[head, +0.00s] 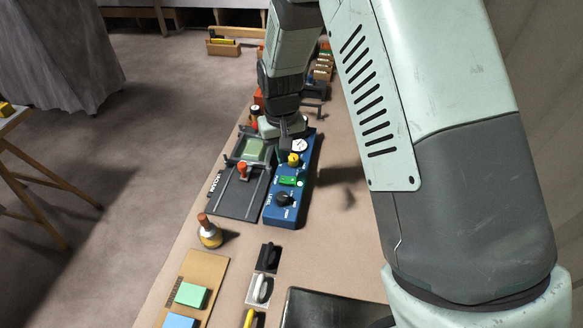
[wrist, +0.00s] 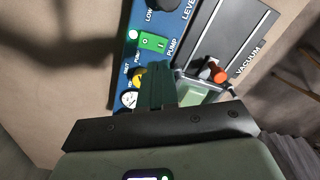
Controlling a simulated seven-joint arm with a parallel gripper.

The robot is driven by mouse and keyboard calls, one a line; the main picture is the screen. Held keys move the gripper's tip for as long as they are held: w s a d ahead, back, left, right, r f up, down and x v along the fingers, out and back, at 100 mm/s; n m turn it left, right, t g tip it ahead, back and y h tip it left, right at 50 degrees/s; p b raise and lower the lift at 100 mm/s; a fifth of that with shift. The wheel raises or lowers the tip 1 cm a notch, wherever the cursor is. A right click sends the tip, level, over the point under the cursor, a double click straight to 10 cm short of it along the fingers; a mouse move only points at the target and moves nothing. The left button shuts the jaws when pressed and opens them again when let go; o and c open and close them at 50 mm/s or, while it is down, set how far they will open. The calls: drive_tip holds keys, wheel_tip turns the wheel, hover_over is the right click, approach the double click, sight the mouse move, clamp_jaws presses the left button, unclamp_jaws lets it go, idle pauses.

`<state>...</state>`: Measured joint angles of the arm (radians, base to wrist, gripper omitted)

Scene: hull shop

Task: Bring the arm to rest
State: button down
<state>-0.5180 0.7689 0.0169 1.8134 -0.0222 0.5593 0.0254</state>
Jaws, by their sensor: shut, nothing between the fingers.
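My arm reaches down from the top of the head view over the workbench. My gripper (head: 287,136) is low over the far end of a blue control panel (head: 283,214), partly hidden by its own wrist. In the wrist view the two dark fingers (wrist: 162,72) are together with nothing between them. They show in front of the panel near a yellow knob (wrist: 138,78) and a green pump switch (wrist: 153,42). Whether the fingertips touch the panel I cannot tell.
Left of the panel is a dark vacuum plate (head: 231,201) with a red-topped lever (head: 242,170). A wooden-handled tool (head: 208,231) stands nearer. Closer still are a board with coloured blocks (head: 191,295) and several handles (head: 262,289). A dark tray (head: 330,308) lies at the front.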

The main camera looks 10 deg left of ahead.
drive_tip(key=s+d+r+m+t, duration=0.1)
drive_tip(key=d+r, duration=0.3)
drive_tip(key=r, duration=0.3)
drive_tip(key=s+d+r+m+t, duration=0.1)
drive_tip(key=d+r, duration=0.3)
drive_tip(key=r, duration=0.4)
drive_tip(key=s+d+r+t, duration=0.1)
drive_tip(key=s+d+r, duration=0.1)
drive_tip(key=d+r, duration=0.4)
drive_tip(key=s+d+r+m+t, duration=0.1)
drive_tip(key=s+d+r, duration=0.4)
drive_tip(key=s, duration=0.4)
drive_tip(key=s+d+r+m+t, duration=0.1)
drive_tip(key=s+d+r+m, duration=0.1)
drive_tip(key=s+d+r, duration=0.3)
drive_tip(key=s, duration=0.3)
drive_tip(key=shift+s+r+m+t, duration=0.25)
drive_tip(key=shift+s+m+t, duration=0.05)
drive_tip(key=shift+s, duration=0.05)
